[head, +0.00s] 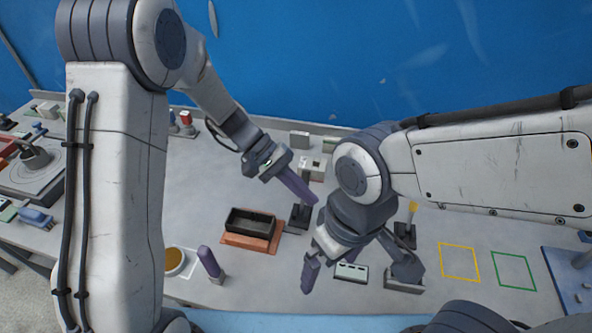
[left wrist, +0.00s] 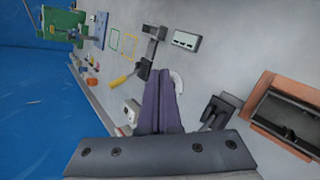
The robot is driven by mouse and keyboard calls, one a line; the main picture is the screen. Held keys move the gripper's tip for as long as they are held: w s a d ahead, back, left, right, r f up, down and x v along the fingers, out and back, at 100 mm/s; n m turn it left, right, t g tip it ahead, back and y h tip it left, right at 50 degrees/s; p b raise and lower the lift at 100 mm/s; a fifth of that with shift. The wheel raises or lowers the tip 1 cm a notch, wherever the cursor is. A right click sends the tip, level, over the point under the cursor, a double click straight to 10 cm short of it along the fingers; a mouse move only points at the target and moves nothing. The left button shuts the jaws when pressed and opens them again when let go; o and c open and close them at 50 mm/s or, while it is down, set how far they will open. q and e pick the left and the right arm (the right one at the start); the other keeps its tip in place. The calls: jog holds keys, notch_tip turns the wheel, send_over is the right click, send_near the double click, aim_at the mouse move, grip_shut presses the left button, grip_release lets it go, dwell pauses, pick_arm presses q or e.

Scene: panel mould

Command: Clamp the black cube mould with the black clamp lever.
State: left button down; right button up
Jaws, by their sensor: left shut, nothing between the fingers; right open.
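The black mould (head: 250,222) is an open rectangular box on an orange-brown base near the table's middle; the left wrist view shows part of it (left wrist: 287,112) at the right edge. A black clamp (head: 299,216) stands just right of it, also seen in the left wrist view (left wrist: 217,110). I cannot make out clearly how its lever lies. My left gripper (head: 312,198) is shut and empty, its purple fingers (left wrist: 160,100) over or beside the clamp and partly hiding it. My right gripper (head: 308,275) is open and empty, lower and nearer the table's front.
A clamp with a yellow handle (head: 405,230) stands to the right, beyond my right arm. A grey-white block with dark slots (head: 351,272) lies near my right gripper. A purple-handled tool (head: 210,262) stands front left. Yellow (head: 459,262) and green (head: 513,270) outlined squares are empty.

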pick_arm(q)
jog(key=w+a+f+n+t+h, duration=0.35)
jog(key=w+a+f, duration=0.2)
jog(key=w, duration=0.25)
jog(key=w+a+f+n+t+h, duration=0.2)
jog(key=w+a+f+n+t, duration=0.3)
jog(key=w, duration=0.4)
jog(key=shift+m+g, duration=0.35)
jog(key=shift+m, duration=0.3)
jog(key=p+x, duration=0.3)
jog(key=x, duration=0.6)
jog(key=shift+s+p, duration=0.2)
jog(key=shift+p, duration=0.2)
jog(key=shift+s+a+r+p, duration=0.1)
jog(key=shift+s+r+p, duration=0.35)
jog(key=shift+s+p, duration=0.35)
jog(key=shift+s+a+r+p, duration=0.1)
jog(key=shift+s+r+p, duration=0.45)
jog(key=shift+s, duration=0.35)
jog(key=shift+d+f, duration=0.1)
jog(key=shift+f, duration=0.05)
